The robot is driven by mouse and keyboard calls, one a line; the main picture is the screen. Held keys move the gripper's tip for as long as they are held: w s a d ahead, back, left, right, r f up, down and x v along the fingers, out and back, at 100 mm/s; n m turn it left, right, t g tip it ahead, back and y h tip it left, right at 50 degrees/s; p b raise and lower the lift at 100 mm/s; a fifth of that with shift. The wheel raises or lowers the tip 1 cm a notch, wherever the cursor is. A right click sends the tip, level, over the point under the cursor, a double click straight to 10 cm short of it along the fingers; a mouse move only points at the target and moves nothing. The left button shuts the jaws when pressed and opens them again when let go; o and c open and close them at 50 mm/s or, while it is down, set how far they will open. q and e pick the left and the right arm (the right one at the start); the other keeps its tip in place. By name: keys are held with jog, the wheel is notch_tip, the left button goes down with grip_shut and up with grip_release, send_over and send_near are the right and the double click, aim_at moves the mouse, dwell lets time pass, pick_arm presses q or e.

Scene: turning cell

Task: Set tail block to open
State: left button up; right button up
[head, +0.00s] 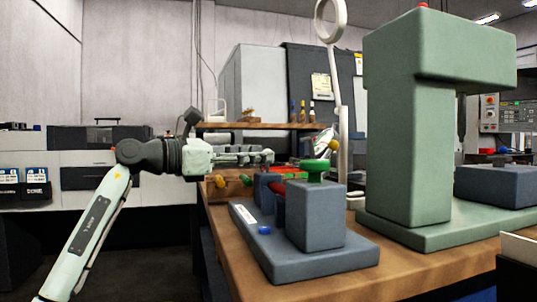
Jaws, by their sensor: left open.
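A blue-grey fixture stands on the wooden bench, probably the tail block (315,217). It has a flat base plate with a white label and a blue button (264,230). A green knob (314,168) sits on top of its taller front block. A smaller block and a red part (278,193) show behind, partly hidden. My left gripper (268,157) reaches in from the left, level, its fingers pointing right. It is open and appears empty, up and left of the green knob, apart from it in the picture. My right gripper is out of view.
A large pale green machine column (408,150) stands on the bench right of the fixture. A white ring-headed stand (343,150) rises behind. A shelf with bottles (302,112) is at the back. The bench's front edge (330,291) is clear.

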pick_arm(q)
jog(key=shift+x, duration=1.6)
jog(key=shift+c, duration=0.5)
grip_shut()
